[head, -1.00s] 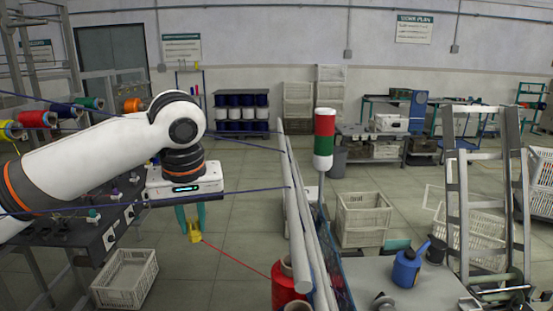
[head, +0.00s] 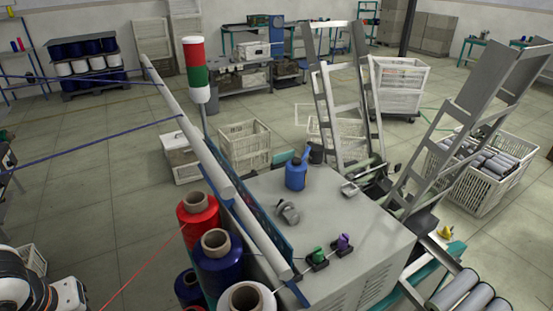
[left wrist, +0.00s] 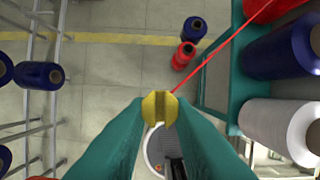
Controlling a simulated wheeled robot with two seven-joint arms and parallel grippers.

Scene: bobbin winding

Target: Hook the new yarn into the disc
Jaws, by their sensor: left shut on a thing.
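My left gripper (left wrist: 160,115) is shut on a small yellow piece (left wrist: 159,107) in the left wrist view. A thin red yarn (left wrist: 215,53) runs from this piece up to the right. In the head view the yarn (head: 150,247) runs from the red spool (head: 199,218) towards the lower left. There my left arm shows in the corner, its fingertips out of frame. On the grey machine top (head: 350,215) sit a grey round part (head: 288,212), a small green part (head: 318,257) and a purple part (head: 343,243). I cannot tell which is the disc.
A long pale roller (head: 195,145) borders the machine's left side. Blue (head: 217,260) and white (head: 248,298) spools stand beside it. A blue can (head: 296,174) stands on the machine. Blue yarns (head: 95,148) cross the left. Open floor lies at left.

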